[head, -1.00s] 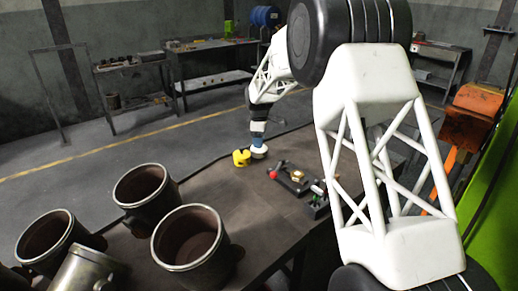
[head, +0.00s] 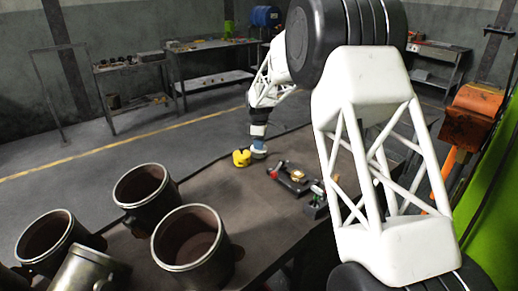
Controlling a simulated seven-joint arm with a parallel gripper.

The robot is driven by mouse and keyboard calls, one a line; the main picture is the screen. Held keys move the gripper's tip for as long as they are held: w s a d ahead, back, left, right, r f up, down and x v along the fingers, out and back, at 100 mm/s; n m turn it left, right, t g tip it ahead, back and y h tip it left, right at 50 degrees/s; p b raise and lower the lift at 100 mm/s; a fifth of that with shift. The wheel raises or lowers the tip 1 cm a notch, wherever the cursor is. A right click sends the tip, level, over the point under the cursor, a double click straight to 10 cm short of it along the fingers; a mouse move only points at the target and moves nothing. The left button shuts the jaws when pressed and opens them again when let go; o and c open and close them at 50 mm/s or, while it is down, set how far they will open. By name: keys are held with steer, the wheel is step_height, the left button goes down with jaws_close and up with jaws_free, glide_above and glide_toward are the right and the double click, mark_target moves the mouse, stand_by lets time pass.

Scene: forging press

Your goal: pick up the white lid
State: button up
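My gripper (head: 258,144) points down at the far end of the table, small in the head view. Its end looks blue, and its fingers cannot be made out. A small pale round thing (head: 259,154), which may be the white lid, shows directly under it. I cannot tell whether the two touch or whether the fingers are around it. A yellow object (head: 241,158) stands just to the left of it.
Several large metal cylinders (head: 190,238) stand at the near left of the dark table (head: 215,185). A dark tool or fixture (head: 294,177) with a brass-coloured round part and a red end lies right of my gripper. Workbenches (head: 215,45) stand far behind.

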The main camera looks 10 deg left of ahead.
jaws_close()
steer(key=shift+r, duration=0.15)
steer(key=shift+r, duration=1.45)
steer(key=shift+s+r, duration=0.2)
steer(key=s+d, duration=0.2)
steer(key=s, duration=0.5)
steer(key=s+d+r, duration=0.1)
steer(key=s+d, duration=0.2)
steer(key=s, duration=0.4)
steer(key=shift+s+r, duration=0.2)
steer(key=shift+s, duration=0.15)
steer(key=shift+d, duration=0.1)
steer(key=w+a, duration=0.1)
steer(key=w, duration=0.4)
steer(key=w+a+r, duration=0.1)
steer(key=w+a, duration=0.1)
steer(key=w, duration=0.4)
steer(key=w+a+r, duration=0.1)
steer(key=w+a, duration=0.1)
steer(key=w, duration=0.3)
steer(key=shift+w+a, duration=0.25)
steer(key=shift+w, duration=0.05)
